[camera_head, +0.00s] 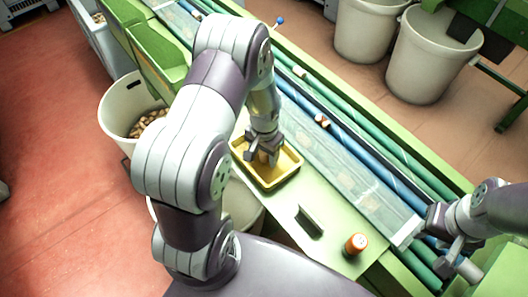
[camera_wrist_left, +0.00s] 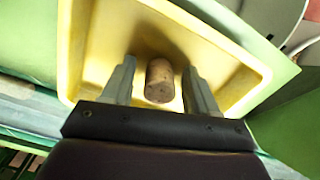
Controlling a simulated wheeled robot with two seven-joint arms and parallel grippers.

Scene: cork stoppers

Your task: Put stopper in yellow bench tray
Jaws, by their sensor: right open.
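The yellow bench tray (camera_head: 287,178) sits on the green bench edge; its inside and rim also show in the left wrist view (camera_wrist_left: 232,95). A brown cork stopper (camera_wrist_left: 160,82) is over or on the tray floor, between the fingers of my left gripper (camera_wrist_left: 159,88). A gap shows on each side of the stopper, so the fingers stand open and apart from it. In the head view my left gripper (camera_head: 263,158) is down at the tray and hides part of it. My right gripper (camera_head: 447,245) is open at the right, near the conveyor's end.
A dark block (camera_head: 309,220) and an orange-capped container (camera_head: 355,244) stand on the bench in front of the tray. Blue and green rails with a few corks (camera_head: 322,120) run behind. A white bin of corks (camera_head: 130,110) stands left; white bins (camera_head: 432,55) stand at the back.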

